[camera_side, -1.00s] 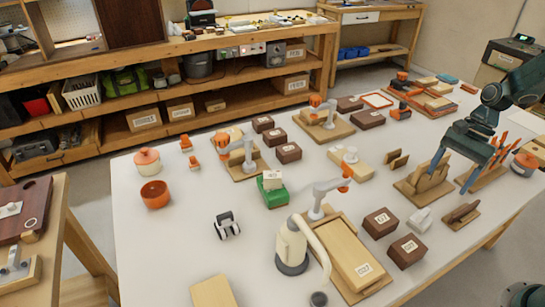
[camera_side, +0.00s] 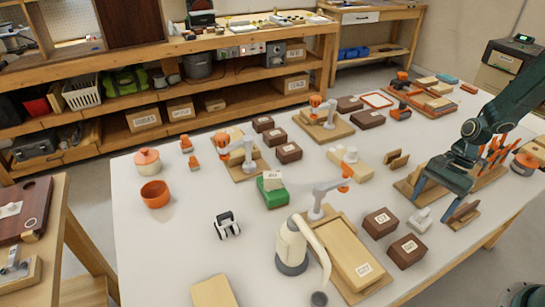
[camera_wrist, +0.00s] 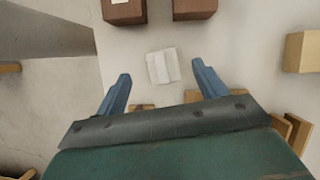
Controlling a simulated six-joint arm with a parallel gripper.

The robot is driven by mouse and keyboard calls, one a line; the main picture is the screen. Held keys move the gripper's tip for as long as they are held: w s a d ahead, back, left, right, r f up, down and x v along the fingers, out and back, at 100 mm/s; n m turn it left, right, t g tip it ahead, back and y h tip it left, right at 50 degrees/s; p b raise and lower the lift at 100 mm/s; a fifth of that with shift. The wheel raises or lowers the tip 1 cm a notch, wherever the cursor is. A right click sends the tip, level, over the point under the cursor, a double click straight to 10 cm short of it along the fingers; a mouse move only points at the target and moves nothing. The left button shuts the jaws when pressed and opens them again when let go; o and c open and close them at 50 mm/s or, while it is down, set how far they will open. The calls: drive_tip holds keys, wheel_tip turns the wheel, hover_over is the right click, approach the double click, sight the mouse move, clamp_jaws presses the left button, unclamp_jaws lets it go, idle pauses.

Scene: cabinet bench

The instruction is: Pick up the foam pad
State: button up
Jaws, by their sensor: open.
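The foam pad appears to be the small pale block (camera_side: 420,220) lying on the white table, just right of two dark brown boxes. In the wrist view the pad (camera_wrist: 162,66) lies flat and slightly turned, with a line across it. My gripper (camera_side: 433,201) is open and empty, with its fingers pointing down above the table near the pad. In the wrist view the fingertips (camera_wrist: 162,74) stand on either side of the pad in the picture, and the pad is clear of both. The height left between fingertips and pad is hard to tell.
Brown boxes (camera_side: 380,222) and (camera_side: 407,251) stand close to the pad. A brown wedge-shaped stand (camera_side: 462,214) is just right of it. A wooden board with slots (camera_side: 408,186) lies behind my gripper. The table edge runs along the right front.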

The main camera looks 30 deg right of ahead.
sight(426, 211)
drive_tip(key=shift+f, duration=0.1)
drive_tip(key=shift+x, duration=2.5)
drive_tip(key=shift+w, duration=0.1)
drive_tip(key=c, duration=1.1)
